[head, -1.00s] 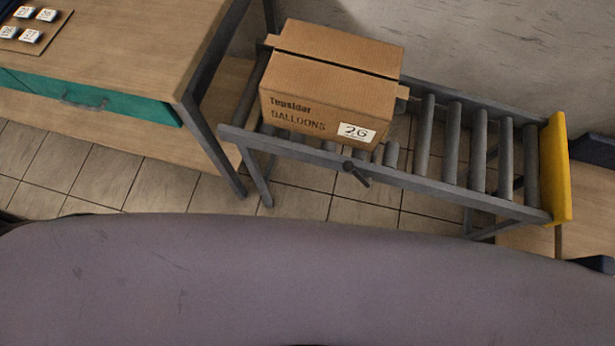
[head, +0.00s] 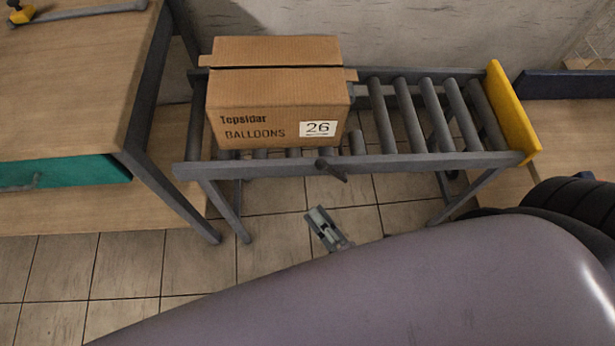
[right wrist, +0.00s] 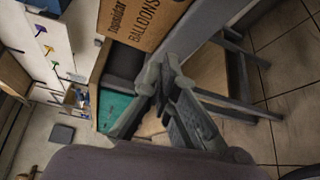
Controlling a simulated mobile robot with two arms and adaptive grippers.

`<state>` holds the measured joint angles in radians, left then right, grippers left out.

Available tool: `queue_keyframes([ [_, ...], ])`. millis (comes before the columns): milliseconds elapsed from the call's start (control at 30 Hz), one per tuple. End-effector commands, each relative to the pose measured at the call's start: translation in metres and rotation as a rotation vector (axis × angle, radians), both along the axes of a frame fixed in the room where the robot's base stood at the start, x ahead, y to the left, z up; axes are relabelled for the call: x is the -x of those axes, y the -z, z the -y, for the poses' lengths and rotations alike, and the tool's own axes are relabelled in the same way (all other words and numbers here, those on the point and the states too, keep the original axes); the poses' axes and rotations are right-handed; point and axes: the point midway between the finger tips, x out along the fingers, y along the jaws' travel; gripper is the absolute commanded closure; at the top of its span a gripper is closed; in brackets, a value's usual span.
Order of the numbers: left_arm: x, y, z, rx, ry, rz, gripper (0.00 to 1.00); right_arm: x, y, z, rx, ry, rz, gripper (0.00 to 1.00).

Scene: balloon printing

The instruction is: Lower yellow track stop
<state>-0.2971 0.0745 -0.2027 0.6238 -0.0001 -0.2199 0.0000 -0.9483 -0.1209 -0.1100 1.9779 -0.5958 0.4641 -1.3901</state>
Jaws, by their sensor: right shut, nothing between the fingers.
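The yellow track stop (head: 513,112) is a flat plate standing upright at the right end of the grey roller track (head: 425,163), its top above the rollers. A dark lever (head: 331,170) sticks out from the track's front rail. My right gripper (head: 320,220) is below and in front of that rail, over the tiled floor, clear of the stop and well to its left. In the right wrist view its fingers (right wrist: 160,78) are together and empty. The stop is not seen in that view. My left gripper is out of view.
A cardboard balloon box (head: 277,100) marked 26 sits on the track's left part; it also shows in the right wrist view (right wrist: 145,20). A wooden table (head: 80,90) with a teal drawer (head: 70,174) stands left. The rollers between box and stop are bare.

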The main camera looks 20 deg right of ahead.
Motion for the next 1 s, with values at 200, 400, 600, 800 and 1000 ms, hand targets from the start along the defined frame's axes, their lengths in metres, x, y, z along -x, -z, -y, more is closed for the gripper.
queue_keyframes([
  [200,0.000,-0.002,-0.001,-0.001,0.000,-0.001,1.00,-0.014,0.000,-0.004,-0.003,0.000,0.002,1.00],
  [400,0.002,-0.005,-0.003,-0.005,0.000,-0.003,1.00,-0.050,0.003,-0.012,-0.003,-0.001,0.004,1.00],
  [600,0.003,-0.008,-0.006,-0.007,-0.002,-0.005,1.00,-0.089,0.008,-0.022,-0.003,0.000,0.003,1.00],
  [800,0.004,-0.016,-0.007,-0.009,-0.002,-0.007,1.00,-0.095,0.004,-0.002,0.002,-0.002,-0.002,1.00],
  [1000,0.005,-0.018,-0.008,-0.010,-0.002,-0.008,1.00,-0.094,0.003,0.013,-0.002,-0.001,-0.002,1.00],
])
